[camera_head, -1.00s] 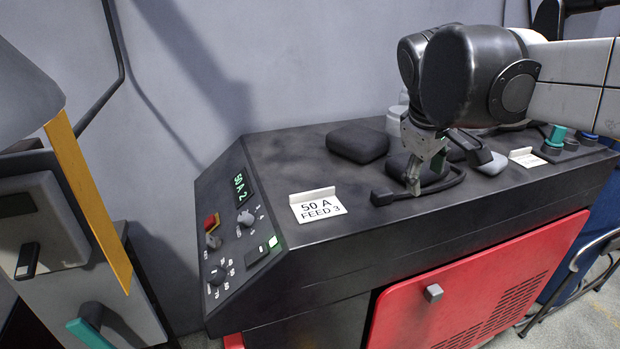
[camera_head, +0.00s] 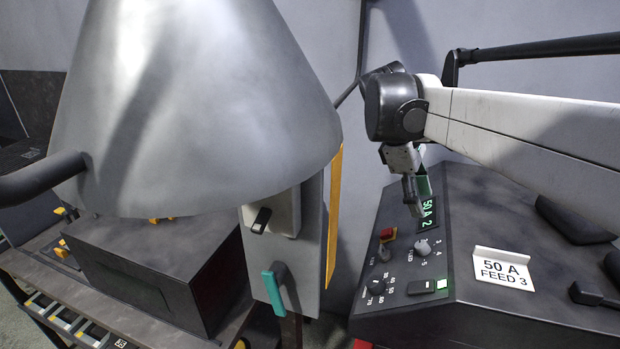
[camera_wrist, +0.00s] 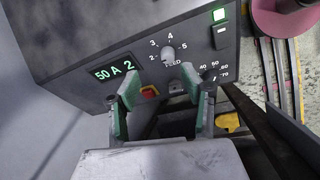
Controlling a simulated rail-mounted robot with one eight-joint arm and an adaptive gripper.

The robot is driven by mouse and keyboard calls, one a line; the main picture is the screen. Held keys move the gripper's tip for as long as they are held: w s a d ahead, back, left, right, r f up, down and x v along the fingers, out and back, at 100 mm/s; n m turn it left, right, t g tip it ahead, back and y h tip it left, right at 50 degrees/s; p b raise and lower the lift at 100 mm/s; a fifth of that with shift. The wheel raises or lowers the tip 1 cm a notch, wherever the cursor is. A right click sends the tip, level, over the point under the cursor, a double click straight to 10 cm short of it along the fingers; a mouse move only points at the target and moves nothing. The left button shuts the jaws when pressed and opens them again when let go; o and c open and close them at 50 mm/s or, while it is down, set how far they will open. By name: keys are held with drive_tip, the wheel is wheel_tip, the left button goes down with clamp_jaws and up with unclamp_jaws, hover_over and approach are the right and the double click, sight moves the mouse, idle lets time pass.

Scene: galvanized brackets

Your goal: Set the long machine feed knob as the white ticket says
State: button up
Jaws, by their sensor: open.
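The feed knob (camera_head: 422,247) is a small grey knob on the long machine's dark sloped end panel (camera_head: 455,272), with numbers 2 to 5 around it. The wrist view also shows the feed knob (camera_wrist: 168,52); its exact pointer direction is hard to read. The green display (camera_head: 428,215) reads "50 A 2". The white ticket (camera_head: 503,268) on the machine's top reads "50 A FEED 3". My gripper (camera_head: 413,203) is open and empty, tilted down near the display. In the wrist view, my gripper's green-padded fingers (camera_wrist: 159,84) are apart, with the feed knob ahead, beyond their tips.
A red-on-yellow switch (camera_head: 387,235), a grey knob (camera_head: 384,254), the numbered amp knob (camera_head: 376,286) and a rocker with a green light (camera_head: 427,287) crowd the panel. A large grey hood (camera_head: 190,100) and a teal-handled unit (camera_head: 274,288) stand left.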

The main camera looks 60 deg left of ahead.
sight(419, 243)
drive_tip(key=shift+n, duration=0.4)
drive_tip(key=f, duration=0.4)
drive_tip(key=w+f+p, duration=0.1)
drive_tip(key=f, duration=0.3)
drive_tip(key=w+d+f, duration=0.1)
drive_tip(key=f, duration=0.4)
clamp_jaws()
drive_tip(key=shift+m, duration=0.4)
drive_tip(key=m+b, duration=0.2)
drive_tip(key=m+t+b, duration=0.1)
drive_tip(key=m+b, duration=0.1)
drive_tip(key=shift+f+t, duration=0.15)
drive_tip(key=shift+t, duration=0.15)
drive_tip(key=m+b, duration=0.1)
drive_tip(key=m, duration=0.2)
drive_tip(key=m+t+b, duration=0.1)
drive_tip(key=m+b, duration=0.1)
drive_tip(key=m, duration=0.1)
drive_tip(key=shift+t+h, duration=0.3)
drive_tip(key=shift+m, duration=0.3)
